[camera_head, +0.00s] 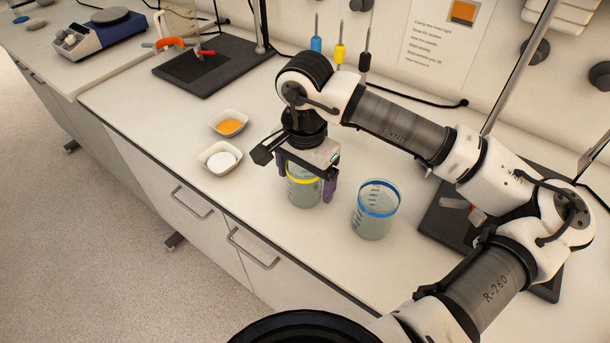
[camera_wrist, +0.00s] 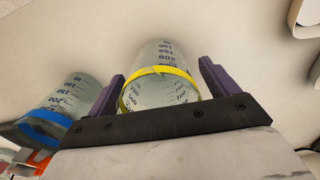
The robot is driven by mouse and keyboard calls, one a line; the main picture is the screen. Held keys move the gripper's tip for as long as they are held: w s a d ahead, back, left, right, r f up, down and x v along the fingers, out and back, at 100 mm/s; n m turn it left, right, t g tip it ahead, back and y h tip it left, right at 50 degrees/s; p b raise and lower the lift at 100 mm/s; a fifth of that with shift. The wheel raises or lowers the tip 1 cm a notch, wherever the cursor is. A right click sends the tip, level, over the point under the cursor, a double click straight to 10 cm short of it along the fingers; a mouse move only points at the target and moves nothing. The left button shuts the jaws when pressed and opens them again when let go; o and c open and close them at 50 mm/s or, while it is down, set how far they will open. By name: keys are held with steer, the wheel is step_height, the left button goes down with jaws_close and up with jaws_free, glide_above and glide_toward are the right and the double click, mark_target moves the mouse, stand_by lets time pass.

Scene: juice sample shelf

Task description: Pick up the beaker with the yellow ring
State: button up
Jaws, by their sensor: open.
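The beaker with the yellow ring (camera_head: 303,191) stands upright on the bench in the head view, partly hidden under my gripper (camera_head: 308,180). It is clear with printed graduations. In the wrist view the yellow-ring beaker (camera_wrist: 160,80) lies between the two purple fingers of my gripper (camera_wrist: 163,85). The fingers are open, with a visible gap on the right side; on the left the finger is close to the glass, and I cannot tell whether it touches.
A beaker with a blue ring (camera_head: 375,212) stands just right of the yellow-ring beaker, also in the wrist view (camera_wrist: 65,108). Two small dishes, one with orange powder (camera_head: 229,124) and one with white powder (camera_head: 220,158), sit to the left. A dark stand base (camera_head: 207,67) is behind them.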

steer(key=c, duration=1.3)
steer(key=shift+o, duration=0.2)
steer(key=shift+r, duration=0.1)
